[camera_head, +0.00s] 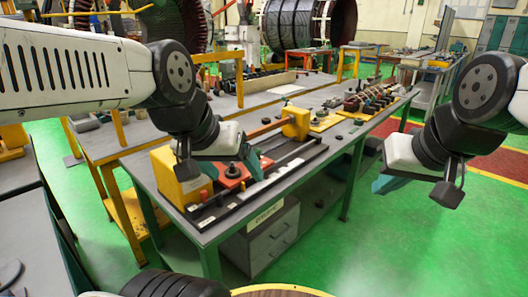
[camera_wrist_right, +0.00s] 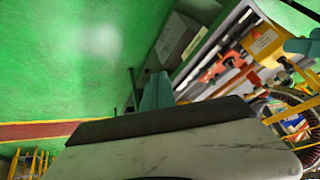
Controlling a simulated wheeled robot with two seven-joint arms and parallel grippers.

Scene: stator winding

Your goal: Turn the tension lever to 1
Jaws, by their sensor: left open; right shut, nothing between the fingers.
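A winding bench unit stands on the table. It has a yellow housing (camera_head: 178,182) at its left end, a red-orange block (camera_head: 234,177) with dark knobs, and a yellow block (camera_head: 296,122) further back. I cannot make out which part is the tension lever, nor its setting. My left gripper (camera_head: 250,160) is open and hangs just above the red-orange block, partly hiding it. My right gripper (camera_head: 384,184) is shut and empty, out over the floor to the right of the table. Its teal fingers show in the right wrist view (camera_wrist_right: 156,92).
The table's front edge (camera_head: 208,236) is green, with a grey drawer cabinet (camera_head: 262,238) beneath. Coils and tools (camera_head: 370,100) lie on the table's far end. The green floor (camera_head: 385,245) on the right is clear.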

